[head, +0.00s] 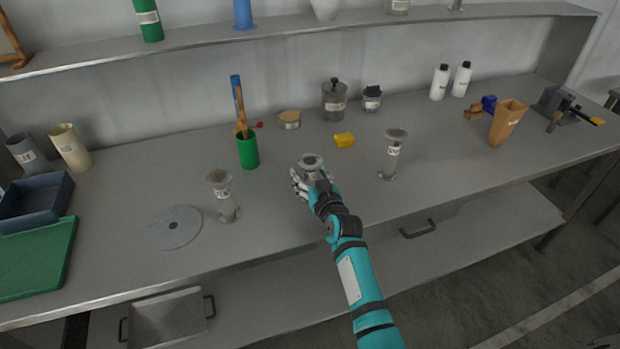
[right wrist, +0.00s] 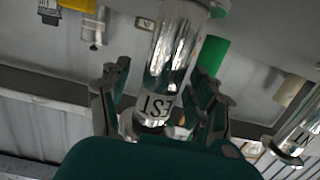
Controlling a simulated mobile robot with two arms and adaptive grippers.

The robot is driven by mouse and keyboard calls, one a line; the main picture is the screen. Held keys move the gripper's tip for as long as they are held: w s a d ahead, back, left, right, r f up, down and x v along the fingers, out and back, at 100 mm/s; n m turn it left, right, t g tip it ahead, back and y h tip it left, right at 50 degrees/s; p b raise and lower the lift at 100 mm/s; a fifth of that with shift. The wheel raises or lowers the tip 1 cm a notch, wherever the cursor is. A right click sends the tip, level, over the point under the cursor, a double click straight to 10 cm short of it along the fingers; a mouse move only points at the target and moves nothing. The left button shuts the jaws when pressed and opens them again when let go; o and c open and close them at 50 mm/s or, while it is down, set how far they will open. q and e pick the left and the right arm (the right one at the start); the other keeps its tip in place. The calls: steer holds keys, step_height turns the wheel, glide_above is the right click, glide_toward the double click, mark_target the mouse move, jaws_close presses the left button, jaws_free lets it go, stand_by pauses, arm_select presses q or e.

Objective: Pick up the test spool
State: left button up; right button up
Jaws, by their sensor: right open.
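The test spool (head: 311,161) is a clear, shiny cylinder with wide round end flanges, upright on the grey bench in the head view. In the right wrist view the test spool (right wrist: 174,60) fills the middle, and its label partly reads "EST". My right gripper (head: 308,182) is at the spool's near side and hides its lower part. In the right wrist view my right gripper (right wrist: 163,75) is open, with one finger on each side of the spool and gaps visible. My left gripper is not in view.
Similar spools stand at left (head: 223,197) and right (head: 392,155). A green cup (head: 247,151) with tools, a yellow block (head: 344,140) and a grey lidded jar (head: 334,103) stand behind. A flat grey disc (head: 175,228) lies left. The bench front is mostly clear.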

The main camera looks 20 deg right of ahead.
steer(key=shift+r, duration=0.1)
jaws_close()
stand_by(0.3)
